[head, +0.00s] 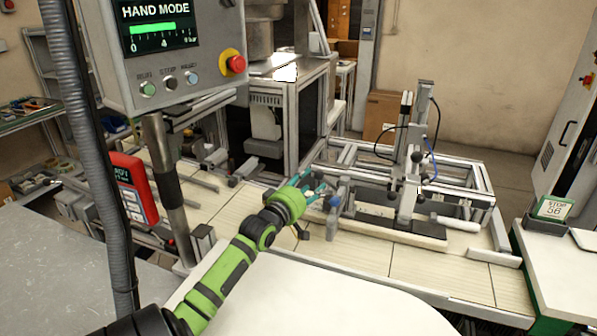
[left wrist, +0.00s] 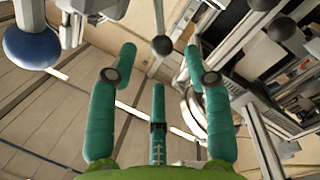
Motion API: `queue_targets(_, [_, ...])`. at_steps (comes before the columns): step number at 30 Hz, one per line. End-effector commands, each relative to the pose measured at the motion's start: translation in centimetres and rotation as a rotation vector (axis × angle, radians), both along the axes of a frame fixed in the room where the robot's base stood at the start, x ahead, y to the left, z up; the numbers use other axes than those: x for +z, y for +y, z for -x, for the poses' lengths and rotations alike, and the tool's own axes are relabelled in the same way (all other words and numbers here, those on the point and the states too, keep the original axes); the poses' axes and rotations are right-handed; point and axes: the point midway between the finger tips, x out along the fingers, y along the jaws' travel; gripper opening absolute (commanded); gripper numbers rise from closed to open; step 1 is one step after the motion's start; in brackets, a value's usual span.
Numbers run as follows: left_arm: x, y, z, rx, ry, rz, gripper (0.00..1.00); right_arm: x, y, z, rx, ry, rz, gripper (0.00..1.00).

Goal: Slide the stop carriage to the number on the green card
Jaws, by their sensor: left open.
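The green card (head: 553,207) stands at the right on a white-topped cabinet; it reads STOP and a two-digit number that looks like 56 but is small. A grey upright block with a blue knob (head: 334,202), apparently the stop carriage, is at the left end of the long rail (head: 385,221). My left gripper (head: 312,183) is open, its teal fingers just left of and behind that block. In the left wrist view the gripper (left wrist: 160,75) is spread and empty. The blue knob (left wrist: 32,47) lies outside the fingers at left. The scale numbers are unreadable. My right gripper is not in view.
A black ball knob (left wrist: 162,45) shows beyond the fingertips. A tall clamp post (head: 410,180) rises from the frame at right. A control panel (head: 175,50) hangs at upper left. The slatted bench top (head: 345,252) before the rail is mostly clear.

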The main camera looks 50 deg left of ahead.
Motion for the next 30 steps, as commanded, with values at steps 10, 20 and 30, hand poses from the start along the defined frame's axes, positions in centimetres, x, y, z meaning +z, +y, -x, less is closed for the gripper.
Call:
queue_targets(10, [0.0,-1.6,5.1,-0.001,-0.001,0.002,0.50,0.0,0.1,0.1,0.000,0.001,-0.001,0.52])
queue_targets(20, [0.1,-1.8,5.7,0.001,-0.003,0.000,0.50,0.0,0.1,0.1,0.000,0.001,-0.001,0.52])
queue_targets(30, [0.5,-1.2,5.2,0.018,0.075,-0.171,0.50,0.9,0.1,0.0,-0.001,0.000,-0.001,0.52])
